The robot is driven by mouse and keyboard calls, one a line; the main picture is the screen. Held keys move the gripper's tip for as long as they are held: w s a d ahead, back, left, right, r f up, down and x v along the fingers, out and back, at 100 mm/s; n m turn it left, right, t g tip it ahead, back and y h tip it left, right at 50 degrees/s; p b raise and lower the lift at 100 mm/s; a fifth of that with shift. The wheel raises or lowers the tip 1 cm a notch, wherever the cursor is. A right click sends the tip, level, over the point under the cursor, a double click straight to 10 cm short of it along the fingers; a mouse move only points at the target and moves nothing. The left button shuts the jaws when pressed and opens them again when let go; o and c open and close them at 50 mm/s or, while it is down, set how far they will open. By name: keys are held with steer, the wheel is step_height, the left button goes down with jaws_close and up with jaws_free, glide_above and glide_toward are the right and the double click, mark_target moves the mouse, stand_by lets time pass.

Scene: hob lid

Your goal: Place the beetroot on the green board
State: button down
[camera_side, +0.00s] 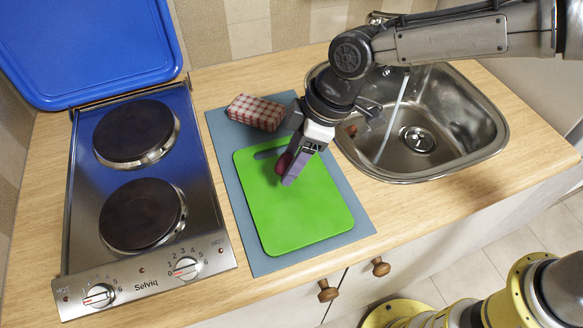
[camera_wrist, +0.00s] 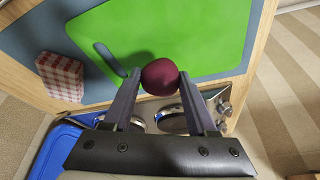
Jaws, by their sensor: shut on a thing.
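The beetroot (camera_wrist: 160,77) is a dark red round thing held between the two fingertips of my gripper (camera_wrist: 158,84) in the wrist view. In the side view my gripper (camera_side: 287,170) is shut on the beetroot (camera_side: 283,163), partly hidden by the fingers. They are over the upper part of the green board (camera_side: 310,215), which lies flat on a blue-grey mat (camera_side: 262,262). In the wrist view the green board (camera_wrist: 200,35) is behind the beetroot. I cannot tell whether the beetroot touches the board.
A red-and-white checked block (camera_side: 255,112) lies on the mat behind the board. The hob (camera_side: 150,190) with its raised blue lid (camera_side: 90,45) is on the left. The steel sink (camera_side: 440,120) is on the right. The board's front part is clear.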

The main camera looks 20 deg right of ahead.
steer(key=shift+f, duration=1.6)
steer(key=shift+f, duration=0.15)
steer(key=shift+c, duration=1)
jaws_free()
